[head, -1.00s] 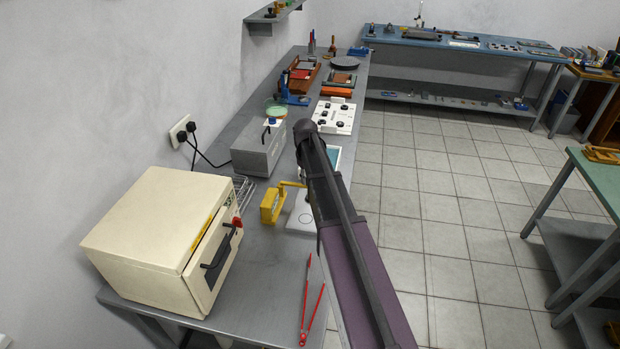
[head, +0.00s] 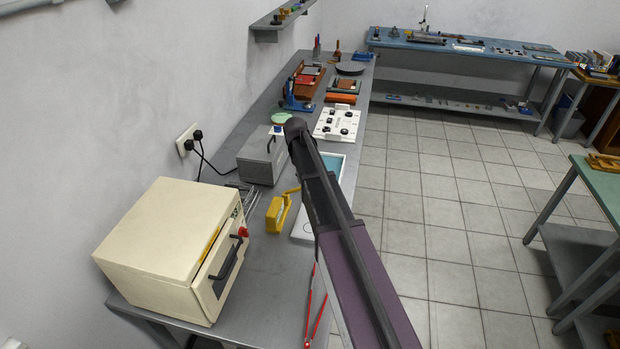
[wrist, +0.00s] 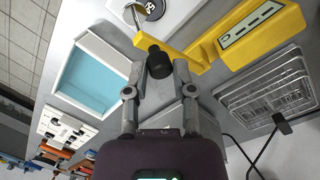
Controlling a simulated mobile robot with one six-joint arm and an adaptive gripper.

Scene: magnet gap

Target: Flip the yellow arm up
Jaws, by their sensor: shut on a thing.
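The yellow device (head: 277,214) stands on the grey bench right of the cream oven. Its yellow arm (head: 291,191) reaches from the top of the body toward my arm. In the wrist view the yellow body (wrist: 265,35) is at upper right, with the yellow arm (wrist: 190,57) reaching left from it. My gripper (wrist: 160,68) is shut on the black knob, one finger on each side. In the head view my own arm hides the gripper and knob.
A cream oven (head: 170,245) stands at front left. A grey box (head: 262,158) and a wire rack (wrist: 268,88) are close to the device. A teal-lined tray (wrist: 92,75) lies beside the gripper. Red tongs (head: 309,310) lie partly behind my arm.

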